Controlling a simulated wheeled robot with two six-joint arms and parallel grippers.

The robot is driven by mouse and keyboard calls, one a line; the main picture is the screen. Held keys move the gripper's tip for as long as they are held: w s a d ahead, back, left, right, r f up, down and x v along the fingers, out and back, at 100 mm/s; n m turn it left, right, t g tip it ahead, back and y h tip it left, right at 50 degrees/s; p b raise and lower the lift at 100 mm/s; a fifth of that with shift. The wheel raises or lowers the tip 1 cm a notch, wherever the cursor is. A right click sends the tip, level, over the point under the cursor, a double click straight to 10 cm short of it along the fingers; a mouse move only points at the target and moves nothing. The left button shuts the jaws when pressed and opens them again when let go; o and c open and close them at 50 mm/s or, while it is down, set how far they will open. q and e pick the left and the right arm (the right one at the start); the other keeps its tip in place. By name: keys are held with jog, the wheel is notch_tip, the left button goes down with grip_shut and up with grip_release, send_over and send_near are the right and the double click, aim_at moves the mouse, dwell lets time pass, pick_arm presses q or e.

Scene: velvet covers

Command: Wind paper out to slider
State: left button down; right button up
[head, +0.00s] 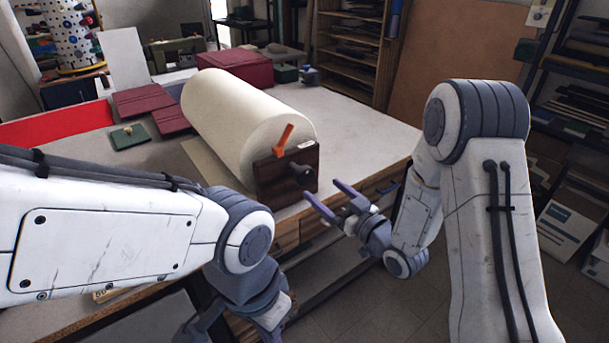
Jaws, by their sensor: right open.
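A large cream paper roll (235,110) lies on the worktable, its near end against a dark wooden end block (268,182). An orange lever (284,138) stands up from the block, and a dark knob (300,171) sticks out of its face. A flat beige strip (205,160) lies on the table along the roll's left side. I cannot make out which part is the slider. My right gripper (323,189) is open and empty, just right of the block and apart from the knob. My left gripper (192,328) is low at the bottom edge, partly cut off; its jaws are unclear.
The worktable (345,110) has free room right of the roll. Dark red covers (143,99), a green piece (130,136) and a red box (235,66) lie left of and behind it. Shelves (350,50) stand behind. My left arm hides the table's front left.

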aim_at(307, 176)
jog(key=p+x, duration=0.2)
jog(key=x, duration=0.7)
grip_shut()
